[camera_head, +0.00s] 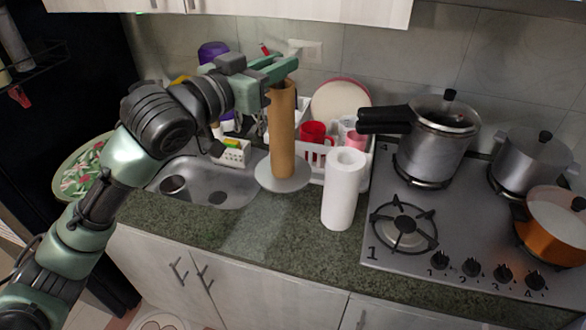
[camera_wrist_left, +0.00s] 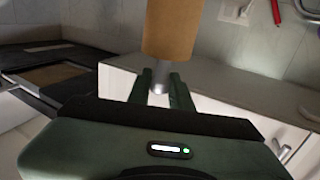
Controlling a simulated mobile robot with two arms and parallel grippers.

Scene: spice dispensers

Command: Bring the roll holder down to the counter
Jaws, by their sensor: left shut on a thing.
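The roll holder (camera_head: 283,178) has a round pale base and a brown cardboard tube (camera_head: 281,130) upright on it. My left gripper (camera_head: 280,72) is shut at the top of the holder, above the tube. In the left wrist view, the fingers (camera_wrist_left: 160,90) close around a metal rod (camera_wrist_left: 159,73) that sticks out of the brown tube (camera_wrist_left: 170,28). The base overlaps the sink's right edge and the dish rack in the picture; the gap beneath it is hard to judge. My right gripper is not in view.
A white paper roll (camera_head: 343,190) stands on the counter (camera_head: 290,228), right of the holder. The sink (camera_head: 215,187) lies left, the dish rack (camera_head: 330,170) with a red mug (camera_head: 314,133) behind. The stove (camera_head: 450,225) with pots is right. The front counter strip is clear.

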